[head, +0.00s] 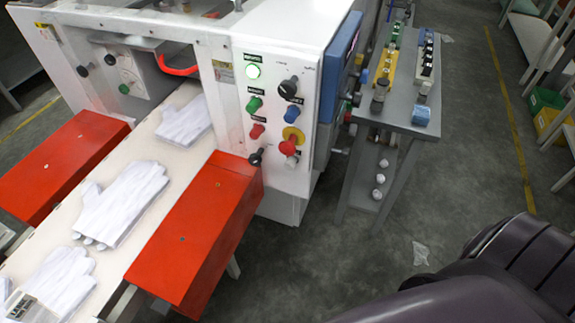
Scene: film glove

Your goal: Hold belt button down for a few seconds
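The white control panel (275,120) faces me at the centre of the head view. The labels are too small to read, so I cannot tell which is the belt button. Neither gripper is visible, and nothing touches the panel. The white belt (146,151) runs beside it, carrying several white gloves (122,203).
Red guards (195,235) flank the belt, one just below the panel. A grey bench (403,100) with a yellow rack (387,65) and blue tape roll (421,116) stands to the right. Grey floor (465,140) is open beyond. Dark rounded parts fill the lower right corner.

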